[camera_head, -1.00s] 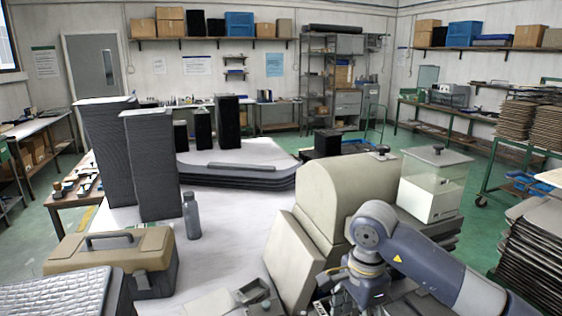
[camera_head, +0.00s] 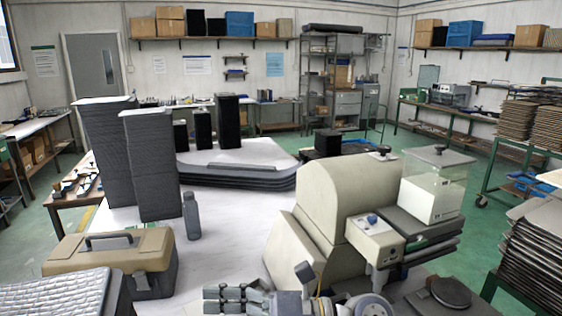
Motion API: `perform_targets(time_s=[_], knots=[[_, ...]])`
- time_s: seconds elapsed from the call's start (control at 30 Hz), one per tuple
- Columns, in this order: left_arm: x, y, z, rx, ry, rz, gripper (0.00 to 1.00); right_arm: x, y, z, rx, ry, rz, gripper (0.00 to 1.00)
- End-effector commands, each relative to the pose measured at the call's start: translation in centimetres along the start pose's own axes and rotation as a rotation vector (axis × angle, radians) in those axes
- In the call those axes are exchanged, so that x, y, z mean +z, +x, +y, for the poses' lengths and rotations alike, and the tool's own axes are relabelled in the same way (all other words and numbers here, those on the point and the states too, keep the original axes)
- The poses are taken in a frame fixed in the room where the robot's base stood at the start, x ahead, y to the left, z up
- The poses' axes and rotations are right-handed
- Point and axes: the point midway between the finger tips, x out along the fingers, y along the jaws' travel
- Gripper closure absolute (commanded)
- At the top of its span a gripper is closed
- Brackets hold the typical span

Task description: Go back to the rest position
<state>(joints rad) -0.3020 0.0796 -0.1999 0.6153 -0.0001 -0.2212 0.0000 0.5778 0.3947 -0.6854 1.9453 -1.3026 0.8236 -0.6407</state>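My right gripper (camera_head: 236,299) is at the bottom edge of the head view, pointing left, with its wrist to the right of it. It is above the front part of the white table (camera_head: 232,226). Its fingers look small and partly cut off by the frame edge, so I cannot tell whether they are apart. No held object is visible. My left gripper is not in view.
A beige machine (camera_head: 318,215) with a clear-lidded box (camera_head: 433,185) stands right of the gripper. A tan toolbox (camera_head: 110,255), a grey bottle (camera_head: 191,215) and tall dark stacks (camera_head: 152,165) are on the left. Stacked panels (camera_head: 540,245) stand at the far right.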

Motion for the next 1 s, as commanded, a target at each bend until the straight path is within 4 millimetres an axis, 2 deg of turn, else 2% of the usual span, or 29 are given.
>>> perform_targets(time_s=[0.1,0.23,0.33,0.47,0.57,0.67,0.77,0.87,1.0], knots=[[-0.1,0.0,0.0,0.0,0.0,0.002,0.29,4.1,-1.1,-0.3,-0.047,0.202,-0.283,0.29],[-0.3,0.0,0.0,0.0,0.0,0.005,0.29,7.6,-4.5,-2.2,-0.115,0.44,-0.581,0.29],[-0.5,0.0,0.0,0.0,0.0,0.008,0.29,8.6,-8.2,-4.4,-0.177,0.634,-0.801,0.29],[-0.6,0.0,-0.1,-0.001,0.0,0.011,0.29,7.6,-13.7,-7.5,-0.27,0.897,-1.074,0.29],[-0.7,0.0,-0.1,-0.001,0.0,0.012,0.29,4.8,-18.0,-9.7,-0.354,1.104,-1.274,0.29],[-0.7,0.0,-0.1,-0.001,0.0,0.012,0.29,0.6,-22.1,-11.1,-0.449,1.312,-1.464,0.29],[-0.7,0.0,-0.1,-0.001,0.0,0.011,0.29,-4.8,-25.6,-11.5,-0.557,1.518,-1.646,0.29],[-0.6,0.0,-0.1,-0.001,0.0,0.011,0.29,-10.9,-28.4,-10.6,-0.683,1.719,-1.815,0.29],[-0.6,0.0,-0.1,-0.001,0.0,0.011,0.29,-19.6,-30.9,-7.1,-0.89,1.986,-2.027,0.29]])
